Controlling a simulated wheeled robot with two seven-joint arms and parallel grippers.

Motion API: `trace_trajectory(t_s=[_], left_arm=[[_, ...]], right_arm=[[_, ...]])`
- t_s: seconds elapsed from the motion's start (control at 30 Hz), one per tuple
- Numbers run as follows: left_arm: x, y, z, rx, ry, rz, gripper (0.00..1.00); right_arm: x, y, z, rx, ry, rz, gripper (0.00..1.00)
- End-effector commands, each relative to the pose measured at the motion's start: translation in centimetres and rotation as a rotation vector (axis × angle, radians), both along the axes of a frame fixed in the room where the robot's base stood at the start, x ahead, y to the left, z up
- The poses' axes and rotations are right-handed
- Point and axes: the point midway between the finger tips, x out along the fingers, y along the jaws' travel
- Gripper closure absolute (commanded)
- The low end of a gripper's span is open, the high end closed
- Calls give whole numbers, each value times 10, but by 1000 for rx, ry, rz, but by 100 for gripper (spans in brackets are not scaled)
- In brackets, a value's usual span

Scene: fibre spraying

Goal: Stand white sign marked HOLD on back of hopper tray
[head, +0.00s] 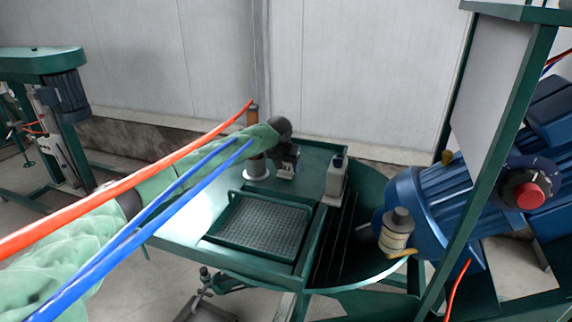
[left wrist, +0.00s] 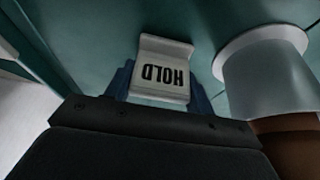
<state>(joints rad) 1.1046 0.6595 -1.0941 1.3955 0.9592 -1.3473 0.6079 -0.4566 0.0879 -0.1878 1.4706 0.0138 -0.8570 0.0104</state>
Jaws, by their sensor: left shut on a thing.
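The white sign (left wrist: 158,52) shows in the left wrist view with its black HOLD lettering upside down. My left gripper (left wrist: 160,92) is shut on it, with dark blue fingers at both sides. In the head view the gripper (head: 287,160) is at the back of the green hopper tray (head: 315,152), and the small pale sign (head: 287,171) shows at its tip. The sign is over or at the tray's back area; I cannot tell whether it touches the surface. My right gripper is not in view.
A white-based cylinder (head: 257,168) stands just left of the sign. A framed mesh panel (head: 262,228) lies in front, beside dark slots. A blue motor (head: 430,205) and a labelled bottle (head: 397,235) are at the right.

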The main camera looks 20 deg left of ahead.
Motion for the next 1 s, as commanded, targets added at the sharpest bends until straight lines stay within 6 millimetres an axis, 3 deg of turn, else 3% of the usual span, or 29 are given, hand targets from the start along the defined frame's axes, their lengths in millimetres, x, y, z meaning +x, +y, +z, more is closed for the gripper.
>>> trace_trajectory(t_s=[0.33,0.37,0.47,0.9,1.0], left_arm=[[0,0,-3,0,0,0,68],[0,0,-3,0,0,0,42],[0,0,-3,0,0,0,24],[-3,0,6,-1,-2,-1,24],[-8,0,19,-2,-3,-2,24]], right_arm=[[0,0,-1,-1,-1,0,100],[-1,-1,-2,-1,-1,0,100],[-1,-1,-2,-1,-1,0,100],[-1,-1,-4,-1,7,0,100],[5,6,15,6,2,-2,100]])
